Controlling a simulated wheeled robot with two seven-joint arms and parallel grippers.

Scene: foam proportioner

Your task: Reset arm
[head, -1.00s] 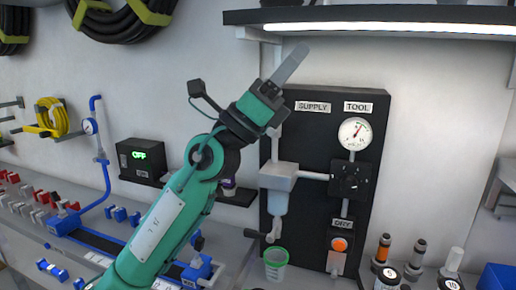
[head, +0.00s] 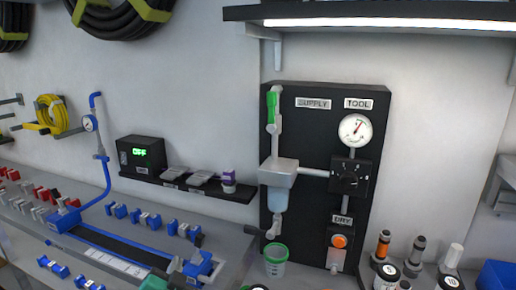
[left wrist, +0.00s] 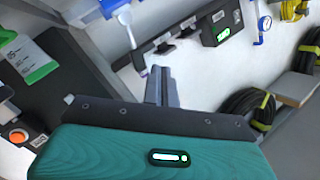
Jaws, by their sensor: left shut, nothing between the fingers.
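My left gripper (left wrist: 161,85) shows in the left wrist view with its fingers together and nothing between them. In the head view only a small green part of my arm shows at the bottom edge. The black panel (head: 310,150) on the wall carries a green-handled lever (head: 272,106), a round gauge (head: 355,130), a black dial (head: 350,176) and an orange button (head: 340,241). My left gripper is apart from all of these. My right gripper is not in view.
A green-rimmed cup (head: 275,262) stands below the panel. A blue vise-like rig (head: 120,250) lies on the bench at left. Bottles (head: 388,275) stand at lower right. A lit shelf (head: 390,25) hangs above.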

